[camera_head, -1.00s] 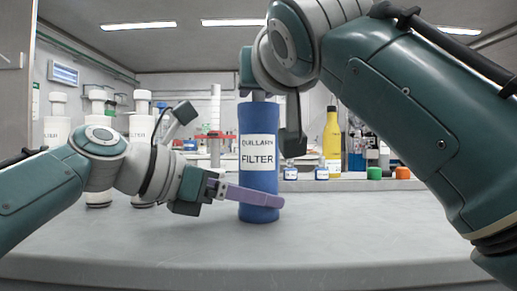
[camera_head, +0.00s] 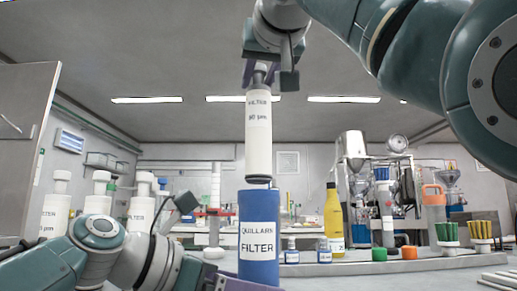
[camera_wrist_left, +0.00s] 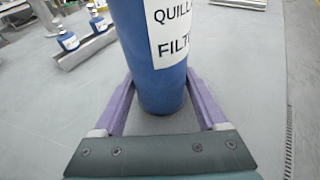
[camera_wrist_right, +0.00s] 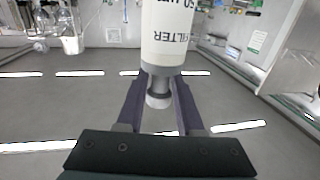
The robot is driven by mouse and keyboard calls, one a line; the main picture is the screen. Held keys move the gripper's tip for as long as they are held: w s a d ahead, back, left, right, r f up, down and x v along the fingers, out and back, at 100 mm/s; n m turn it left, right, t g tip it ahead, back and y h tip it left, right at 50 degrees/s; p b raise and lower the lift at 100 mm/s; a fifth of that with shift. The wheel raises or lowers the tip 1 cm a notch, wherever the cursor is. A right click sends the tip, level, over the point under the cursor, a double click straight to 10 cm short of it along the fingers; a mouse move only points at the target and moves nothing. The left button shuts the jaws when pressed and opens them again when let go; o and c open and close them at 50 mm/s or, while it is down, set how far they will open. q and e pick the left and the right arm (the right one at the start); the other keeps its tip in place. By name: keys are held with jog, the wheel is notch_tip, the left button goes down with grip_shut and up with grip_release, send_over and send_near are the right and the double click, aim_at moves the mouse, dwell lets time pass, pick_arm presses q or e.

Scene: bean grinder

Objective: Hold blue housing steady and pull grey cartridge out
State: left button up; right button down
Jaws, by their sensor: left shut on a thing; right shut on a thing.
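The blue housing (camera_head: 259,235), labelled "QUILLARN FILTER", stands upright on the bench. The left gripper (camera_head: 238,284) is around its lower part; the left wrist view shows the purple fingers on both sides of the housing (camera_wrist_left: 152,60). The grey cartridge (camera_head: 259,140), pale with a grey end, hangs upright directly above the housing. Its lower end shows just above the housing's rim, with a very small gap. The right gripper (camera_head: 260,72) is shut on the cartridge's top knob, also seen in the right wrist view (camera_wrist_right: 158,98).
White filter bottles (camera_head: 140,210) stand at the left. A yellow bottle (camera_head: 333,220), small blue bottles (camera_head: 324,250) and orange and green caps (camera_head: 409,252) are at the right. Brush-like tools (camera_head: 481,232) stand farther right. The air around the cartridge looks clear.

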dwell(0.3)
pick_arm(q)
jog(key=o, duration=0.9)
